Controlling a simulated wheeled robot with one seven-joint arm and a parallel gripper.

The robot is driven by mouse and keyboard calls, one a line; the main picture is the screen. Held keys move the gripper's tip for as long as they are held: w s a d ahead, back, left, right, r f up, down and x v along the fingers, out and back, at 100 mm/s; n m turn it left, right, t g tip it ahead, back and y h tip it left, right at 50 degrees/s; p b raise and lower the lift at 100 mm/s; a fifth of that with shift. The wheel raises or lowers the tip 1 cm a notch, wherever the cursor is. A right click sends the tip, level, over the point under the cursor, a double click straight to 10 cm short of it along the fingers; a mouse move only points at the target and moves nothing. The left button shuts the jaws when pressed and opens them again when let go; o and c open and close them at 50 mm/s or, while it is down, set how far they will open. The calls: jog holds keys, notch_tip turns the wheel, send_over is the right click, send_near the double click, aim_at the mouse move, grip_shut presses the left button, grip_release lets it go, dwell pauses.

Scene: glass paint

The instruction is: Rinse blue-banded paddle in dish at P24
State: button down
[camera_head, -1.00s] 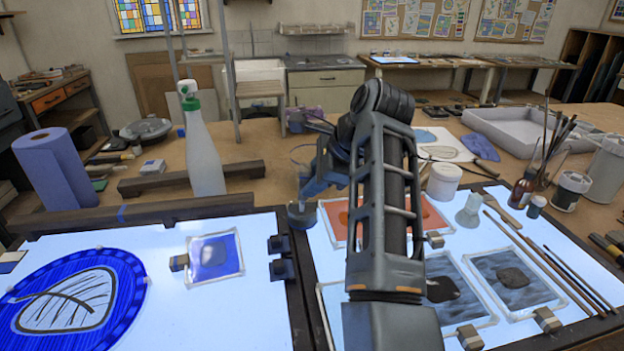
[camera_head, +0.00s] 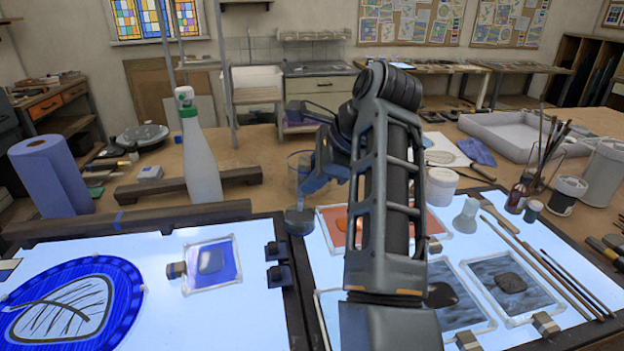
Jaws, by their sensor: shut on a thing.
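A spray bottle (camera_head: 200,160) and a blue paper roll (camera_head: 52,175) stand to the left. A wooden bar (camera_head: 125,222) edges the left light table. Small painted panes lie around my arm. White jar (camera_head: 441,187), bottles, brushes and a grey tray (camera_head: 520,135) are on the right.

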jog(key=shift+r, duration=2.3)
